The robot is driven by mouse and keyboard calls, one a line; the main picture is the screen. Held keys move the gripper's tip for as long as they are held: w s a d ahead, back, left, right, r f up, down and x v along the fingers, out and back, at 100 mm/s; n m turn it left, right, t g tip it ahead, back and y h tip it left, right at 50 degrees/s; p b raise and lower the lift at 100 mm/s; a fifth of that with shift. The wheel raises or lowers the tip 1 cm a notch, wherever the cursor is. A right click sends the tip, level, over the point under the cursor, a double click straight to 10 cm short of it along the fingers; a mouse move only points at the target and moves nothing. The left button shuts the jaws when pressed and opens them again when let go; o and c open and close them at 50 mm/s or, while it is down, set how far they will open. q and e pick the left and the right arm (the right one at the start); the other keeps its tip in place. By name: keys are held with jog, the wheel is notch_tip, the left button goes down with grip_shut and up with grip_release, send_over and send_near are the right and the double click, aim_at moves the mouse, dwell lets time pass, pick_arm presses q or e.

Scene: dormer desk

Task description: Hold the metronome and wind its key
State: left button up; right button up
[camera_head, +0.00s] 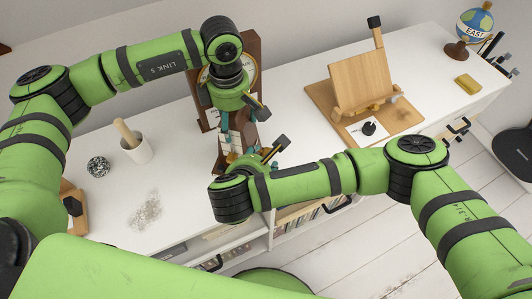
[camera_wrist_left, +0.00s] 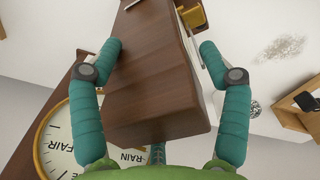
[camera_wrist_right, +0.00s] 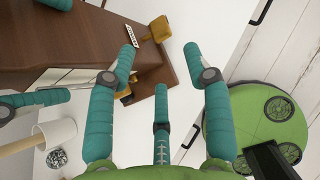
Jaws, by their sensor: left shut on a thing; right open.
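The metronome (camera_wrist_left: 155,90) is a dark brown wooden body that fills the middle of the left wrist view. It also shows at the upper left of the right wrist view (camera_wrist_right: 110,50). My left gripper (camera_head: 236,128) is shut on it, with teal fingers along both sides. The brass winding key (camera_wrist_right: 157,30) sticks out from the body; it also shows at the top of the left wrist view (camera_wrist_left: 192,14). My right gripper (camera_wrist_right: 160,57) is open and empty, its fingertips just short of the key. In the head view the arms hide most of the metronome.
A barometer with a round dial (camera_wrist_left: 70,125) stands close to the metronome. A white mortar with a pestle (camera_head: 136,149) and a wire ball (camera_head: 98,166) are to the left. A wooden easel (camera_head: 362,80), yellow sponge (camera_head: 468,84) and globe (camera_head: 474,24) are to the right.

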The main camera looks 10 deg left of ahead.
aim_at(264, 152)
jog(key=x, duration=0.8)
jog(key=shift+w+f, duration=0.15)
jog(key=shift+f, duration=0.05)
grip_shut()
jog(key=shift+r, duration=0.1)
